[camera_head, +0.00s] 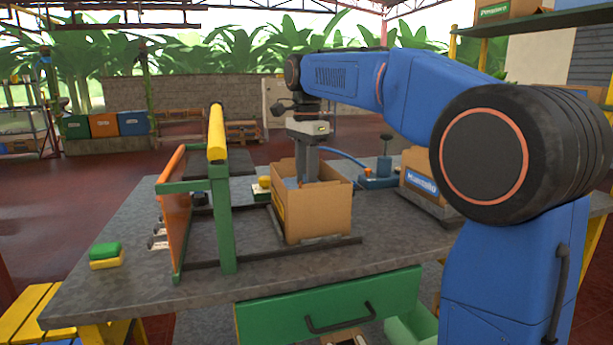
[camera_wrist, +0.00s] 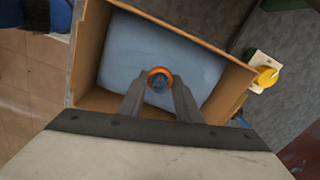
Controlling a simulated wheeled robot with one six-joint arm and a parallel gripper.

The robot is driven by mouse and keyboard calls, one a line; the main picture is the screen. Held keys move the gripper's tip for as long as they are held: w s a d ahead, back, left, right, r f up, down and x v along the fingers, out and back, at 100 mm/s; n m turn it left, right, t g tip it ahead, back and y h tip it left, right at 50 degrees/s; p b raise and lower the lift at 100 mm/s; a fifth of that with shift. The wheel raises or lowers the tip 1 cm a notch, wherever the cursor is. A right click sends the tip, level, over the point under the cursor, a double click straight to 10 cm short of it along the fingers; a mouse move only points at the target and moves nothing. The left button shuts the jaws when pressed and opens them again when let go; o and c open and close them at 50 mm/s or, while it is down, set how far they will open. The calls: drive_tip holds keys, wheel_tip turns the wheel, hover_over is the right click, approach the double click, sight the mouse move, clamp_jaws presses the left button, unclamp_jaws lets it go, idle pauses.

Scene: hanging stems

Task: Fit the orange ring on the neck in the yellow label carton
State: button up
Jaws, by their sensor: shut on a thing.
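The open cardboard carton (camera_head: 320,213) stands on the grey workbench, with a strip of yellow on its left side. In the wrist view the carton (camera_wrist: 88,48) holds a pale blue bag-like surface (camera_wrist: 125,50). My gripper (camera_head: 308,180) reaches down into the carton, its fingertips hidden by the walls in the head view. In the wrist view its two fingers (camera_wrist: 159,88) are closed on the orange ring (camera_wrist: 160,70). The darker blue neck (camera_wrist: 160,84) shows inside the ring. I cannot tell how far down the neck the ring sits.
A green frame with a yellow roller (camera_head: 216,132) stands left of the carton. A blue device with a hose (camera_head: 378,181) and another carton (camera_head: 424,180) stand to the right. The front bench top is mostly clear.

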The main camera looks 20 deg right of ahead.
drive_tip(key=o, duration=1.7)
drive_tip(key=shift+r, duration=1.55)
drive_tip(key=shift+r, duration=4.2)
